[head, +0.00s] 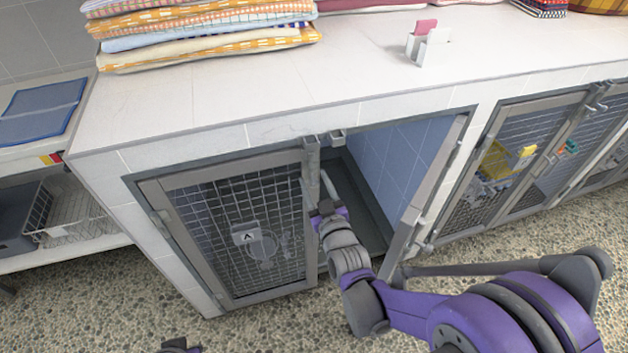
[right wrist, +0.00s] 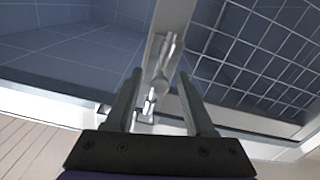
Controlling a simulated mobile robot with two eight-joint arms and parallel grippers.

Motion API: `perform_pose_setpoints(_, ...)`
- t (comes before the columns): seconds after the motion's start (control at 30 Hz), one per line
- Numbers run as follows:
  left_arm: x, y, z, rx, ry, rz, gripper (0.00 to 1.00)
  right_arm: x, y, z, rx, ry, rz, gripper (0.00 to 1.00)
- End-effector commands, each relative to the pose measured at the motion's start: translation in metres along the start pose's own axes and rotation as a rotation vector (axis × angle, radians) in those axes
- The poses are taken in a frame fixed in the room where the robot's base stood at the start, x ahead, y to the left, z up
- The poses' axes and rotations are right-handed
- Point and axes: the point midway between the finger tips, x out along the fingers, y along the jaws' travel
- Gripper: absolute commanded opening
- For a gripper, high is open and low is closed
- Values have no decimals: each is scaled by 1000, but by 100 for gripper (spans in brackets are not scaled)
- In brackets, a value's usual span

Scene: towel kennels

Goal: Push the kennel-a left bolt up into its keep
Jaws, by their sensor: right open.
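Kennel-a's left door (head: 240,225), a grey frame with wire mesh and an "A" tag (head: 245,233), stands closed. My right gripper (head: 325,203) is at this door's right-hand stile. In the right wrist view my right gripper (right wrist: 160,95) is open, one finger on each side of the metal bolt (right wrist: 161,78). The bolt lies along the door stile (right wrist: 175,20); I see no clear finger contact. A small metal bracket (right wrist: 146,117), perhaps the keep, lies beyond the bolt. At the head view's bottom edge a small dark part, perhaps my left gripper (head: 180,346), barely shows.
Kennel-a's right door (head: 432,180) stands open, its opening beside my right gripper. The white counter (head: 230,95) overhangs the doors and carries folded towels (head: 200,25) and a card holder (head: 430,48). More mesh kennels (head: 520,150) stand to the right. Pebbled floor (head: 130,300) is clear in front.

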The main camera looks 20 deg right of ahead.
Motion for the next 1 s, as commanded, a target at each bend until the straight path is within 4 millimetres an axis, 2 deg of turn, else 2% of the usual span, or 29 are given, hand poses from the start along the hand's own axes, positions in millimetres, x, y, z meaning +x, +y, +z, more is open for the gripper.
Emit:
perform_pose_setpoints(0.13, 1, 0, 0, 0, 0, 0, 0, 8, 0, 0, 0, 0, 0, 54)
perform_pose_setpoints(0.4, 1, 0, 0, 0, 0, 0, 0, 10, 0, 0, 1, 0, 0, 54)
perform_pose_setpoints(0.7, 1, 0, 0, 0, 0, 0, 0, 9, 0, 0, 1, 0, 0, 0)
perform_pose_setpoints(1.0, 1, 0, 0, 0, 0, 0, 0, 9, 0, 0, 1, -1, 0, 0)
